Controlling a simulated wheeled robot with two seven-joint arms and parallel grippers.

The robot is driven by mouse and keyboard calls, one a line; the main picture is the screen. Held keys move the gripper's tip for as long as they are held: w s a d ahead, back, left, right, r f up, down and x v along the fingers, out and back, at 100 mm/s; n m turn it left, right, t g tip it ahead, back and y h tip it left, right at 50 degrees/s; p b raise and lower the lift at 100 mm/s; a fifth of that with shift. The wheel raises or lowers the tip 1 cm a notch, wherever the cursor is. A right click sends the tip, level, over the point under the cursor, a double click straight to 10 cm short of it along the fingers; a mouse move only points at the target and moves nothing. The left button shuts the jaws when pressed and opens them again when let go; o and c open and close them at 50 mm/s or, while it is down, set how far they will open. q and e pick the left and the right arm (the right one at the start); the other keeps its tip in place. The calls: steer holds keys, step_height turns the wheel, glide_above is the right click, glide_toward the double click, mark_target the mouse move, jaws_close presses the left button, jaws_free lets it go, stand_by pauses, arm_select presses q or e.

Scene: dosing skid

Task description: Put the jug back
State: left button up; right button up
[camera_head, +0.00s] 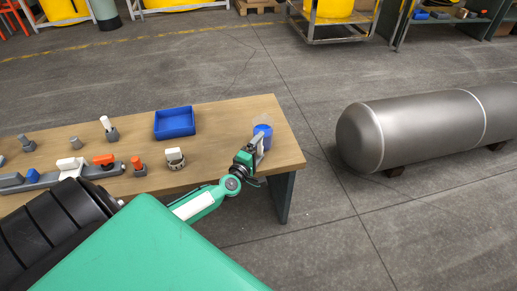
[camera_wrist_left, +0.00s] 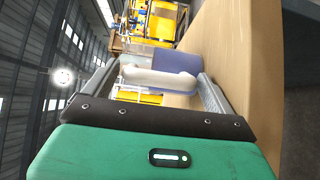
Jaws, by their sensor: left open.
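The jug (camera_head: 263,134) stands at the right end of the wooden table (camera_head: 230,114). Its lower part looks blue and its top looks clear. My left gripper (camera_head: 258,148) is at the jug, on its near side. In the left wrist view the jug's bluish body (camera_wrist_left: 172,62) and pale handle (camera_wrist_left: 160,79) show between the spread fingers of my left gripper (camera_wrist_left: 155,82). The fingers are open, with the handle across the gap; I cannot tell whether either finger touches it. The near side of the jug is partly hidden by the gripper. My right gripper is not in view.
A blue tray (camera_head: 174,123) stands left of the jug. A grey manifold (camera_head: 62,179) with several fittings lies farther left, with a white-topped fitting (camera_head: 175,158) nearer. A large grey tank (camera_head: 425,125) lies on the floor at right. The tabletop between tray and jug is clear.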

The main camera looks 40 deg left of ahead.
arm_select(q)
steer(key=shift+r, duration=0.15)
steer(key=s+d, duration=0.1)
steer(key=s, duration=1)
steer(key=s+d+m+g+h, duration=0.35)
steer(key=d+m, duration=0.35)
steer(key=d, duration=0.4)
steer(key=s+d+m+g+h, duration=0.3)
steer(key=s+d+m+h, duration=0.2)
steer(key=d+m, duration=0.4)
steer(key=s+a+m+g+y, duration=0.1)
steer(key=s+m+g+y, duration=0.4)
steer(key=s, duration=0.8)
steer(key=shift+a+r+g+y+p, duration=0.25)
steer(key=shift+g+y+p, duration=0.1)
steer(key=shift+g, duration=0.7)
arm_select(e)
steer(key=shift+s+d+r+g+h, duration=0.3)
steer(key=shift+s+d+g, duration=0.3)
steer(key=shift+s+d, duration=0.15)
arm_select(q)
steer(key=shift+d, duration=0.1)
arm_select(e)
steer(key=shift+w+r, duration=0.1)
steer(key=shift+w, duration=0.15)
